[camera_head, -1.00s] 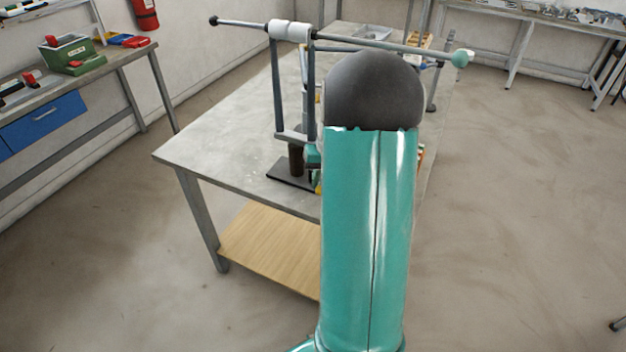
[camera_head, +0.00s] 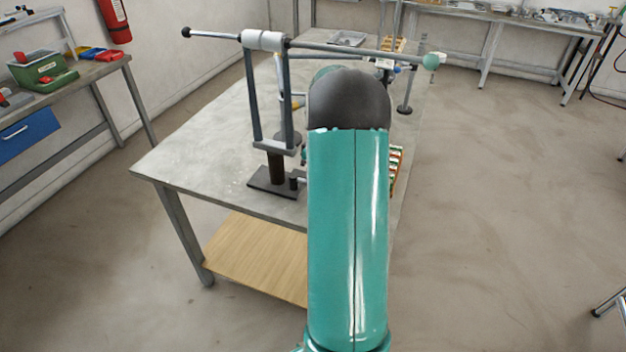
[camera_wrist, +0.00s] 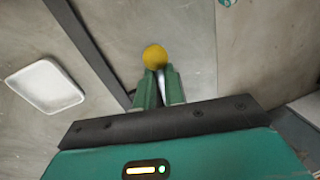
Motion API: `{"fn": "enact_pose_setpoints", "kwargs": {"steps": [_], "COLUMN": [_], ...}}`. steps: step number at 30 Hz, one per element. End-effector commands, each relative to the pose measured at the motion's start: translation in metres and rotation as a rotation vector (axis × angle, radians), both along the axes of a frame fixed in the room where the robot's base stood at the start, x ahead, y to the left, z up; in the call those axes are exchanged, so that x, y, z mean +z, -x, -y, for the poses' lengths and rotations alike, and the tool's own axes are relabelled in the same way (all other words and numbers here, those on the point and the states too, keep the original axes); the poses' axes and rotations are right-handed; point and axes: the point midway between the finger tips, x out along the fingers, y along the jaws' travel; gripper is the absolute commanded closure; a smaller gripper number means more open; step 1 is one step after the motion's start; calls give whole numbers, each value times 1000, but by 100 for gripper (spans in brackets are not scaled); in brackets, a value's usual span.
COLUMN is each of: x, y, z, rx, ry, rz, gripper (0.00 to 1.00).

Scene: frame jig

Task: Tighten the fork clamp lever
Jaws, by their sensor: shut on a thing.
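In the wrist view my gripper (camera_wrist: 159,84) is shut around a pale stem with a yellow ball knob (camera_wrist: 154,57) at its end. This looks like the clamp lever, but its pivot is hidden. In the head view my arm hides the gripper and most of the clamp area. The grey fork (camera_head: 270,100) stands upright on a dark post with a black base plate (camera_head: 262,187). A white hub (camera_head: 263,40) sits at its top, on a long rod with a black left end and a teal right knob (camera_head: 432,61).
The fork stands on a grey table (camera_head: 195,150) with a wooden lower shelf (camera_head: 260,260). A white tray (camera_wrist: 45,85) and a dark bar (camera_wrist: 92,48) show in the wrist view. Side benches line the walls. The floor on the right is mostly clear.

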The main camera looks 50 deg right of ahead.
Motion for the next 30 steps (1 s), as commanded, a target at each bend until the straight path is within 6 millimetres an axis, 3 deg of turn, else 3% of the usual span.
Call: {"fn": "enact_pose_setpoints", "kwargs": {"steps": [21, 22, 24, 30], "x": [0, 0, 0, 0], "y": [2, 2, 2, 0], "z": [8, 8, 8, 7], "rx": [81, 80, 80, 80], "ry": [3, 3, 3, 2], "rz": [-6, -6, -6, -3], "gripper": [100, 83, 70, 68]}}
